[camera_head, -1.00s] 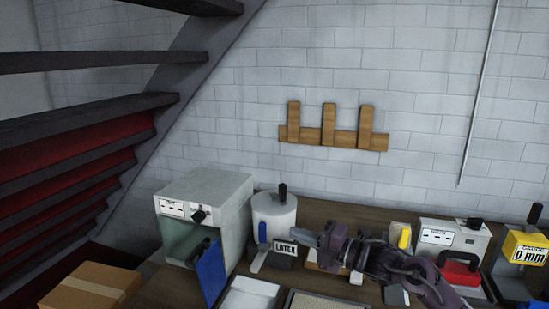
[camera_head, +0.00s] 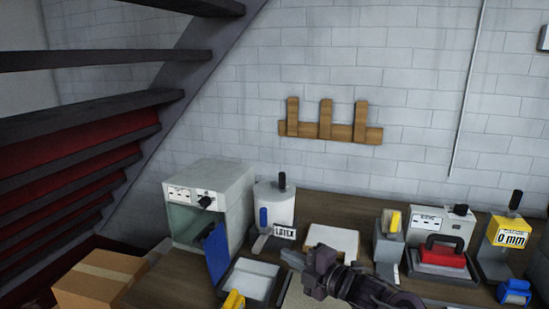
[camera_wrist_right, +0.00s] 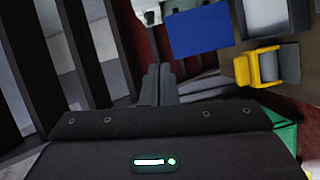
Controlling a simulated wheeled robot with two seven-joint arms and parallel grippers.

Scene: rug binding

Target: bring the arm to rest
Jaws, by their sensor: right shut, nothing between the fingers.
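My right gripper (camera_head: 292,257) is above the workbench in the head view, in front of the latex dispenser and over the trays at the bench's front. It is shut and holds nothing. In the right wrist view its shut fingers (camera_wrist_right: 160,82) point toward the stairs side, with a blue panel and a yellow-handled tool beyond. My left gripper is not in view.
The bench holds a grey cabinet (camera_head: 225,185) with an open blue door (camera_head: 216,253), a latex dispenser (camera_head: 274,205), a white tray (camera_head: 249,280), a red-handled press (camera_head: 441,254) and a yellow gauge (camera_head: 508,232). A cardboard box (camera_head: 98,279) stands at left. Stairs rise at left.

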